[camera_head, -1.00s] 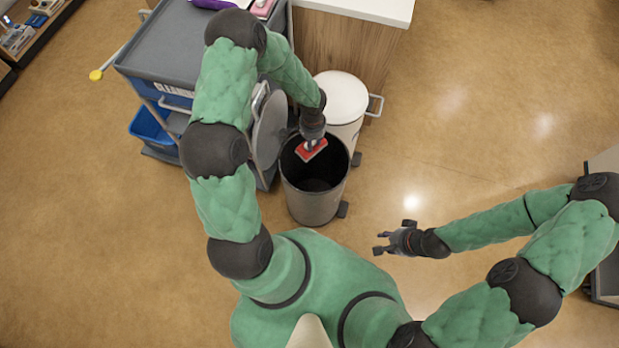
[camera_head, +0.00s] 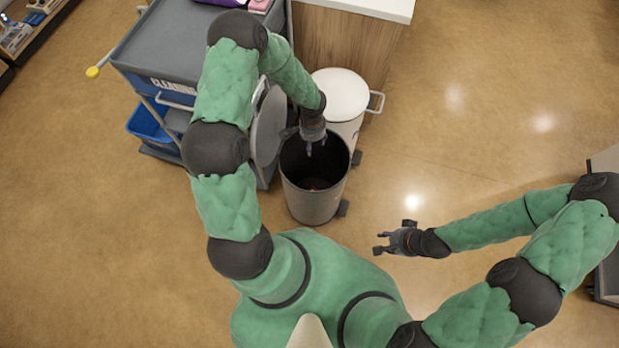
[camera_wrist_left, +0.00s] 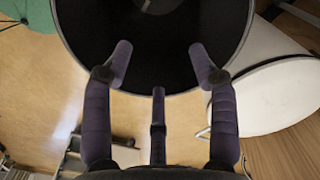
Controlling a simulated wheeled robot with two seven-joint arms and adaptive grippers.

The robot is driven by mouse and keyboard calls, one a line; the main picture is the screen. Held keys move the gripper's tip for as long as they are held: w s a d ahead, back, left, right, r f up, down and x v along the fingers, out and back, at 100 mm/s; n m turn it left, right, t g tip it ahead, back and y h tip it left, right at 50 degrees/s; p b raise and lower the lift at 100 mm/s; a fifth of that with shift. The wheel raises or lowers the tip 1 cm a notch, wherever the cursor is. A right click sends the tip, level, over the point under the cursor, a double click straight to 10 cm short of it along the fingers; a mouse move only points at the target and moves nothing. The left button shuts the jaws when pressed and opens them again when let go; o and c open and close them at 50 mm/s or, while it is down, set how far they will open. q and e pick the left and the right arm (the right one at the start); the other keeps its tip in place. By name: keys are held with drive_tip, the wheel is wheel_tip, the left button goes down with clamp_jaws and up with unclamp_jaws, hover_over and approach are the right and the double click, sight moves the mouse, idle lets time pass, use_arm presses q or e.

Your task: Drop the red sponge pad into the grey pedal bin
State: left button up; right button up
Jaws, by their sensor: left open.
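The grey pedal bin (camera_head: 312,205) stands open in the middle of the head view, its round lid (camera_head: 269,128) tilted up on the left. A small bit of the red sponge pad (camera_head: 315,188) shows deep inside the bin; the rest is lost in the dark. My left gripper (camera_head: 309,148) is open and empty above the bin's mouth, apart from the pad. In the left wrist view its spread fingers (camera_wrist_left: 160,65) reach over the bin's dark opening (camera_wrist_left: 185,50), with no pad between them. My right gripper (camera_head: 392,238) hangs to the right of the bin, open and empty.
A white-lidded bin (camera_head: 341,95) stands close behind the grey bin, by a wooden cabinet (camera_head: 340,45). A grey and blue cleaning cart (camera_head: 150,50) stands at the left.

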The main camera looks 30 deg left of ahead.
use_arm(q)
wheel_tip(320, 180, up, 12)
idle(0.6)
